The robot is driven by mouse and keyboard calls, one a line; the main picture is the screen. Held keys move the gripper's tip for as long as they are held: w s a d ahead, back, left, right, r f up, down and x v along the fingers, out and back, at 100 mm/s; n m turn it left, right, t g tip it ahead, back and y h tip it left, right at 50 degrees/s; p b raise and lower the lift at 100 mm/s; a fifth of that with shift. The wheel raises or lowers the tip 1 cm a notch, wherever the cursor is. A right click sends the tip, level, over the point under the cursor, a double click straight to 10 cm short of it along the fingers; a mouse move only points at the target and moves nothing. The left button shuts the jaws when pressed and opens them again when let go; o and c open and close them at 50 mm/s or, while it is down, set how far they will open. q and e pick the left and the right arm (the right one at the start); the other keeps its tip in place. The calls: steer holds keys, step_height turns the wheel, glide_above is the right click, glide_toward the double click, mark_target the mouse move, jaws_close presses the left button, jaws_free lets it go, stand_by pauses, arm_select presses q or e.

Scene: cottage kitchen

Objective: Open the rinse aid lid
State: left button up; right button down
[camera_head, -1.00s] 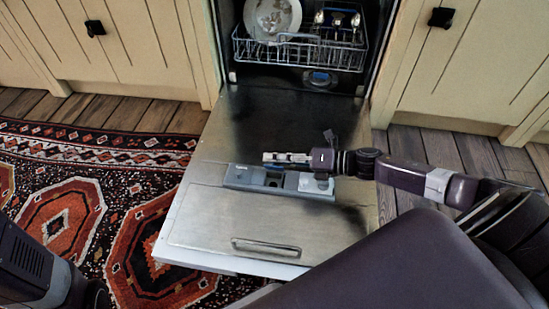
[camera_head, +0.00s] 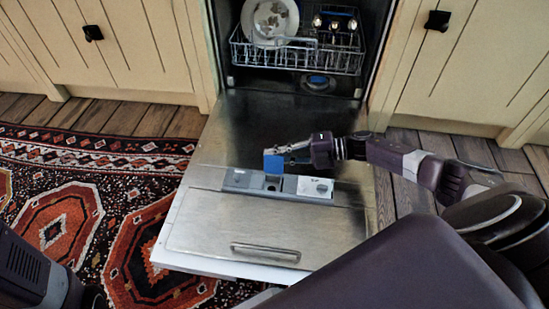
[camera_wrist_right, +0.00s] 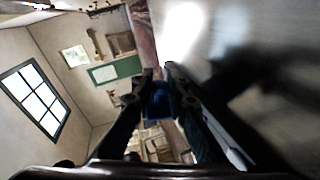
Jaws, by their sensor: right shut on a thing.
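The dishwasher's open door (camera_head: 215,226) lies flat, with a grey dispenser panel (camera_head: 240,181) set across its inner face. A small blue lid (camera_head: 273,163) stands raised at the far side of the panel, above a dark square opening (camera_head: 272,184). I cannot tell whether the lid is still hinged there. My right gripper (camera_head: 285,151) comes in from the right and is shut on the blue lid. In the right wrist view the blue piece (camera_wrist_right: 160,103) shows between my fingers. My left arm shows at the lower left, its gripper out of view.
A lower rack (camera_head: 297,54) with a plate (camera_head: 270,20) stands inside the dishwasher behind the door. A white-grey cover (camera_head: 315,187) sits on the panel, right of the opening. A patterned rug (camera_head: 60,215) lies left of the door. The door's front half is clear.

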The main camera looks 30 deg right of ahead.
steer(key=shift+w+d+f, duration=0.1)
steer(key=shift+f, duration=0.05)
stand_by(0.5)
steer(key=c, duration=1.9)
jaws_free()
steer(key=shift+d, duration=0.1)
step_height(320, 180, up, 3)
glide_above(312, 167)
